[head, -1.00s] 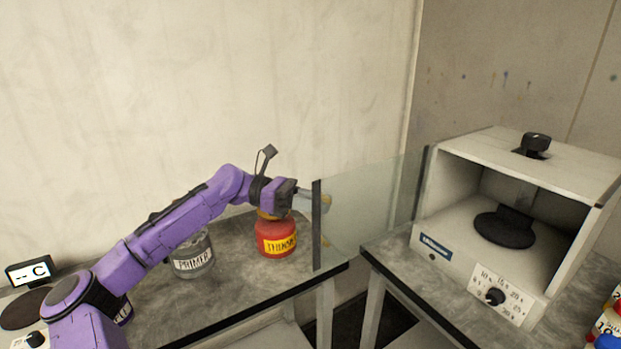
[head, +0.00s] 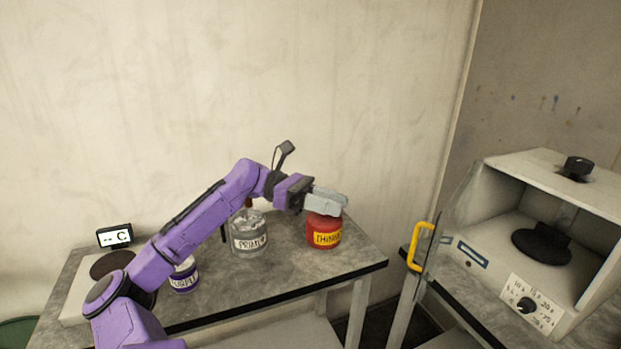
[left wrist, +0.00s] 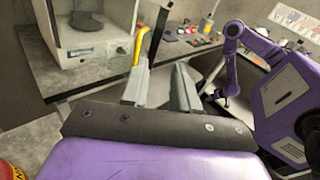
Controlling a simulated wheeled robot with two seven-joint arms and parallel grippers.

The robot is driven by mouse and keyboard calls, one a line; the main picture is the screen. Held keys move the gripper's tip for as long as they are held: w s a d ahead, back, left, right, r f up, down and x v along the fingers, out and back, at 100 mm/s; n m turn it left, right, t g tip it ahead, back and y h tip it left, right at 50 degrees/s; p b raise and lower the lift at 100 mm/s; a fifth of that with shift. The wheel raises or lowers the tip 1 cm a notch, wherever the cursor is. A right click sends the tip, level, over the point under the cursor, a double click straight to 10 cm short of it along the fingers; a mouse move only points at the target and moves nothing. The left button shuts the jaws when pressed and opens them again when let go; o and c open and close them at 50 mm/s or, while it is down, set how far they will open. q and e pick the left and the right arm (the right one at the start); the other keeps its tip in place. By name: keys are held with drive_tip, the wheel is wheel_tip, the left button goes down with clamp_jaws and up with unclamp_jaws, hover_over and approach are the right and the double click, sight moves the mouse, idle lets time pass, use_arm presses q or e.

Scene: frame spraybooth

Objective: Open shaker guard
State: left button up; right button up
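The shaker (head: 555,285) is a white box at the right in the head view, with its front uncovered. Its clear guard (head: 453,215) stands swung out at the box's left side, with a yellow handle (head: 413,247) on its outer edge. In the left wrist view the handle (left wrist: 139,45) shows just beyond the fingers. My left gripper (head: 345,203) is over the bench, left of the handle and apart from it. Its fingers (left wrist: 160,82) are spread with nothing between them. My right arm shows in the left wrist view; its gripper (left wrist: 224,98) is small and dark there.
A red thinner can (head: 324,232) stands just below my left gripper. A gap separates the two benches.

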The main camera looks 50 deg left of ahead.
use_arm(q)
drive_tip(key=w+a+f+p, duration=0.1)
drive_tip(key=w+f+p, duration=0.1)
drive_tip(key=w, duration=0.4)
drive_tip(key=w+p+v, duration=0.1)
drive_tip(key=p+v, duration=0.5)
drive_tip(key=p, duration=0.1)
drive_tip(key=shift+a, duration=0.75)
use_arm(e)
wheel_tip(320, 180, up, 8)
drive_tip(key=w, duration=0.2)
drive_tip(key=shift+d+r, duration=0.15)
drive_tip(key=shift+r, duration=0.1)
